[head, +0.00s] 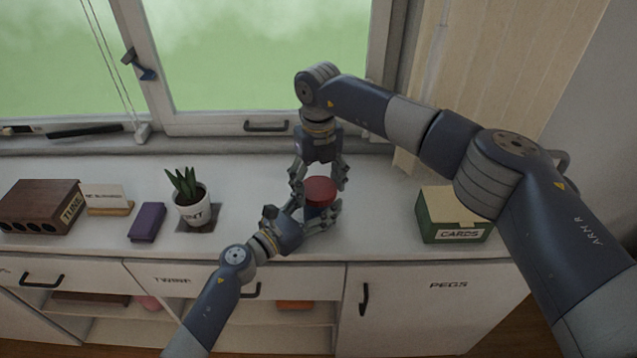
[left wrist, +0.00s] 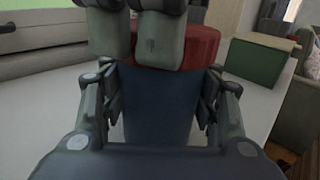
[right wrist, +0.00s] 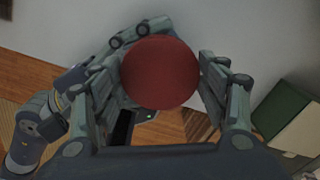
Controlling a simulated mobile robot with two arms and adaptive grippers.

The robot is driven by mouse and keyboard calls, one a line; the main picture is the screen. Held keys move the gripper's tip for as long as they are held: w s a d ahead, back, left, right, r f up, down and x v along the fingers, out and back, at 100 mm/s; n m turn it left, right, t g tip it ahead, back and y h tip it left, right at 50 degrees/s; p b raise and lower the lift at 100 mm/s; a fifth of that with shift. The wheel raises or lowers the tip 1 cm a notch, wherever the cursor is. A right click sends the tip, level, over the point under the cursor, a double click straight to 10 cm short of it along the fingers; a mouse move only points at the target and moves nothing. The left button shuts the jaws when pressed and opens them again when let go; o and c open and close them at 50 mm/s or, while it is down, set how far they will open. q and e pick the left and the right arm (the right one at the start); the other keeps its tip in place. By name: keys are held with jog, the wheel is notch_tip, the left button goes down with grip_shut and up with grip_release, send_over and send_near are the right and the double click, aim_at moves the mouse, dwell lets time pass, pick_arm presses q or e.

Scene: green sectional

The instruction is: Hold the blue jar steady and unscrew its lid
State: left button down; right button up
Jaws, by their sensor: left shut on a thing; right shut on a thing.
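The blue jar (left wrist: 158,105) stands upright on the white counter, with the round red lid (head: 320,190) on top of it. My left gripper (head: 318,212) comes in low from the front left and is shut on the jar body, one finger on each side in the left wrist view. My right gripper (head: 320,184) points down from above and is shut on the lid. The lid fills the space between its fingers in the right wrist view (right wrist: 160,72). The fingers hide most of the jar in the head view. I cannot tell how far the lid is turned.
On the counter's left are a brown wooden box (head: 38,207), a card holder (head: 110,199), a purple box (head: 147,222) and a potted plant (head: 190,205). A green cards box (head: 455,214) stands right. The window (head: 262,60) is behind. Counter between plant and jar is clear.

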pick_arm(q)
jog(key=shift+r, duration=0.15)
pick_arm(e)
jog(key=n, duration=0.8)
jog(key=shift+w, duration=0.1)
jog(key=n, duration=0.7)
jog(key=shift+n, duration=0.4)
pick_arm(q)
jog(key=shift+d, duration=0.1)
pick_arm(e)
jog(key=n, duration=0.7)
jog(key=shift+n, duration=0.4)
jog(key=n, duration=0.7)
